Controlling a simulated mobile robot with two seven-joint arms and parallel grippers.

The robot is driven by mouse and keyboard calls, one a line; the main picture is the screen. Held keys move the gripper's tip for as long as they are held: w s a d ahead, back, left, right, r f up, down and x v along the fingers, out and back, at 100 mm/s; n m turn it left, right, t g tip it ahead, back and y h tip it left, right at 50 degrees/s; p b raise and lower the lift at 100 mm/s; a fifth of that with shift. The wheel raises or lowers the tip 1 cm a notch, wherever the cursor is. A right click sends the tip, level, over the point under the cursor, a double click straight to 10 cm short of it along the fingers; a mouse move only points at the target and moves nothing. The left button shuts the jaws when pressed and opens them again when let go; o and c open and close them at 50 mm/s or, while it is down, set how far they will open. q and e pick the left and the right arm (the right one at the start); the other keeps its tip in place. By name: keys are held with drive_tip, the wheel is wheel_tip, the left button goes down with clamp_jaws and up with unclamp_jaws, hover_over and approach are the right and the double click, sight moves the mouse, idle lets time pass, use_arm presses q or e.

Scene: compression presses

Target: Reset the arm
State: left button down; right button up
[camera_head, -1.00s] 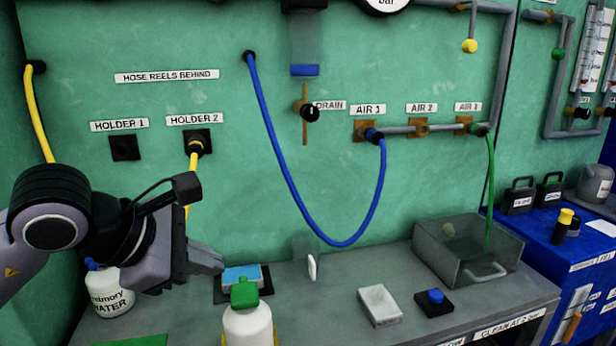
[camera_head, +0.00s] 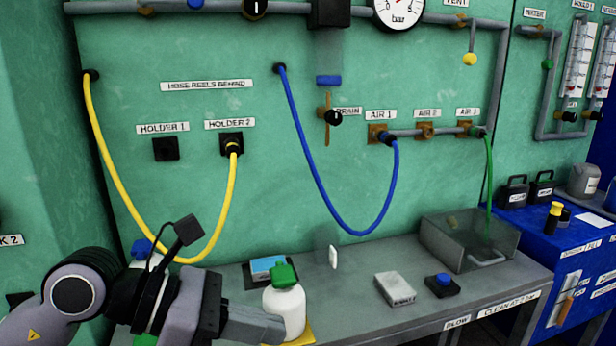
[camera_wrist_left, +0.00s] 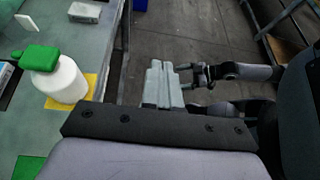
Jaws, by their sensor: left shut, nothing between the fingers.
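My left gripper (camera_head: 256,326) is at the lower left of the head view, shut and empty, pointing right in front of the bench. In the left wrist view its fingers (camera_wrist_left: 163,84) are together over the floor, beside the bench edge. The white bottle with a green cap (camera_head: 286,311) stands on the bench close to the gripper in the head view; it also shows in the left wrist view (camera_wrist_left: 60,78). Another arm of mine with its gripper (camera_wrist_left: 190,76) shows beyond the left fingers in the left wrist view; whether its jaws are open is unclear. It is outside the head view.
The yellow hose (camera_head: 108,176) hangs from the wall to Holder 2 (camera_head: 232,144), behind my left arm. The blue hose (camera_head: 316,183) runs to Air 1. A grey box (camera_head: 395,288), a blue button (camera_head: 443,280) and a clear bin (camera_head: 470,240) are on the bench (camera_head: 360,262).

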use_arm(q)
drive_tip(key=w+a+f+n+t+p, duration=0.1)
drive_tip(key=w+a+f+n+t, duration=0.15)
drive_tip(key=n+t, duration=0.95)
drive_tip(key=w+a+f+n+t+p, duration=0.1)
drive_tip(key=a+f+n+t+p, duration=0.2)
drive_tip(key=n, duration=1.7)
drive_tip(key=s+a+f+n+g+y, duration=0.1)
drive_tip(key=s+a+f+n+y, duration=0.1)
drive_tip(key=a+f+n+y, duration=0.35)
drive_tip(key=s+a+f+n+g+y, duration=0.1)
drive_tip(key=s+a+f+n+y, duration=0.15)
drive_tip(key=f+n, duration=0.5)
drive_tip(key=s+a+f+n+g+y, duration=0.1)
drive_tip(key=s+f+n+g+y, duration=0.1)
drive_tip(key=s+f+g, duration=0.3)
drive_tip(key=s+f+n, duration=0.1)
drive_tip(key=s+f, duration=0.3)
drive_tip(key=f, duration=0.4)
drive_tip(key=shift+s+a+n, duration=0.2)
drive_tip(key=shift+s+n, duration=0.15)
drive_tip(key=shift+n, duration=0.05)
